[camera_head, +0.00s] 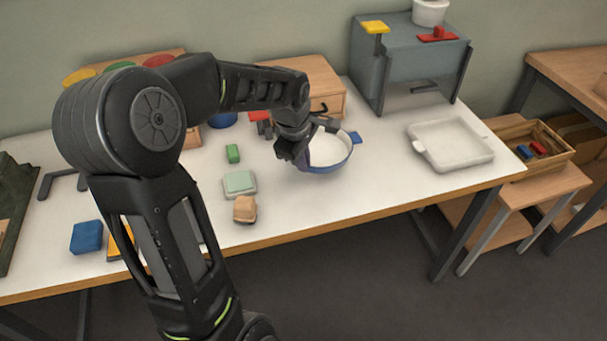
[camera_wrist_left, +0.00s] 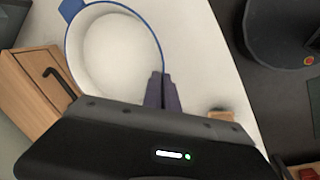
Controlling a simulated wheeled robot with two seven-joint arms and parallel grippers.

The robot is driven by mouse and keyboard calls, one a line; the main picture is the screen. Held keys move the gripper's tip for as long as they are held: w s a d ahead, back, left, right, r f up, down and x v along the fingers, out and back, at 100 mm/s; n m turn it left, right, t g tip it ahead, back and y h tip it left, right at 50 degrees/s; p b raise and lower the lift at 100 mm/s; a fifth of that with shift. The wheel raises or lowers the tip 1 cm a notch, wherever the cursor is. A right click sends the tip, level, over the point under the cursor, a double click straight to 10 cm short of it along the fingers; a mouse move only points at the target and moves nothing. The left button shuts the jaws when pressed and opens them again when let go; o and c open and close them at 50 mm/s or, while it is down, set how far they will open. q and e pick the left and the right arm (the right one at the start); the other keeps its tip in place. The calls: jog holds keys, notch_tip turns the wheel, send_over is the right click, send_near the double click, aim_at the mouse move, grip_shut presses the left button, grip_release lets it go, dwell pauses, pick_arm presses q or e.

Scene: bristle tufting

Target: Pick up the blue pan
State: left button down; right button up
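The blue pan (camera_head: 333,152), white inside with a blue rim and blue handles, sits on the white table. It also shows at the upper left of the left wrist view (camera_wrist_left: 110,48). My left gripper (camera_head: 303,158) is at the pan's left side in the head view. In the left wrist view its two dark purple fingers (camera_wrist_left: 162,91) are close together, with the pan's rim running in between their tips. The gripper hides part of the pan's left side in the head view. My right gripper is not in view.
A wooden drawer box (camera_head: 312,82) stands behind the pan. A white tray (camera_head: 450,145) lies to the right. The table front right of the pan is clear.

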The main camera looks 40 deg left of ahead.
pick_arm(q)
jog(key=shift+r, duration=1.65)
